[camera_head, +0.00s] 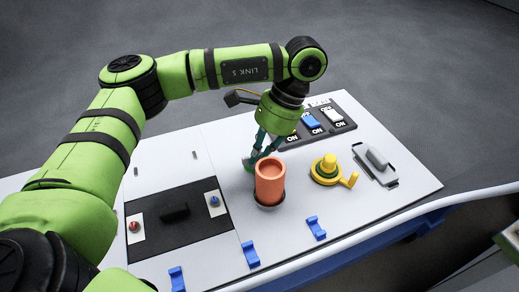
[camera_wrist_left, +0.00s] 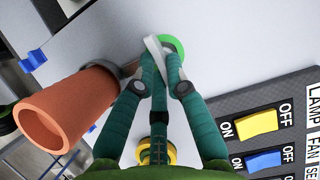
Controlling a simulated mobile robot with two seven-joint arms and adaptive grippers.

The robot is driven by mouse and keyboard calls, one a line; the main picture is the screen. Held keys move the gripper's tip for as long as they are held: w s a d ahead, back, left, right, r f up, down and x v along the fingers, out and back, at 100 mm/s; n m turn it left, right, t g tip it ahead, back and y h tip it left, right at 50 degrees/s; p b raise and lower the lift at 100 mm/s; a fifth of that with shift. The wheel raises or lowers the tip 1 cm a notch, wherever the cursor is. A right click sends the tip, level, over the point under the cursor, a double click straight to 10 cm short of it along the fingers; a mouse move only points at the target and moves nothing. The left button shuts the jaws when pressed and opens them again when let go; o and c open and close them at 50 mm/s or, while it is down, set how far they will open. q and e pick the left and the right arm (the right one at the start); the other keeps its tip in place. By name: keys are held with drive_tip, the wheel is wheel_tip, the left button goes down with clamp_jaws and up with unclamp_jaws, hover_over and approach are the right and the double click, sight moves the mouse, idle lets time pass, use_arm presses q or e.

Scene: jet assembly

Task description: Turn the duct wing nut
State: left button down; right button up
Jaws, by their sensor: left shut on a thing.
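The duct wing nut shows in the left wrist view as a pale grey wing (camera_wrist_left: 154,46) beside a bright green ring (camera_wrist_left: 173,46) on the white panel. My left gripper (camera_wrist_left: 160,54) has its teal fingers closed together on the wing. In the head view the left gripper (camera_head: 253,158) reaches down just behind the orange duct (camera_head: 270,183), and the fingers and duct hide most of the nut. The duct is an open tube standing on the panel, and it also shows at the left of the wrist view (camera_wrist_left: 65,110). My right gripper is not in view.
A yellow crank (camera_head: 328,170) stands right of the duct. A switch box (camera_head: 318,122) lies behind the gripper, and a grey handle (camera_head: 376,158) at the right. A black panel (camera_head: 175,212) lies left. Blue clips (camera_head: 250,254) line the front. The panel between is clear.

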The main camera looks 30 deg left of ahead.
use_arm(q)
drive_tip(key=shift+w+r, duration=0.1)
drive_tip(key=shift+r, duration=0.2)
drive_tip(key=c, duration=1.2)
unclamp_jaws()
drive_tip(key=shift+c, duration=0.2)
drive_tip(key=shift+f, duration=0.1)
drive_tip(key=v, duration=1.2)
drive_tip(key=shift+s, duration=0.25)
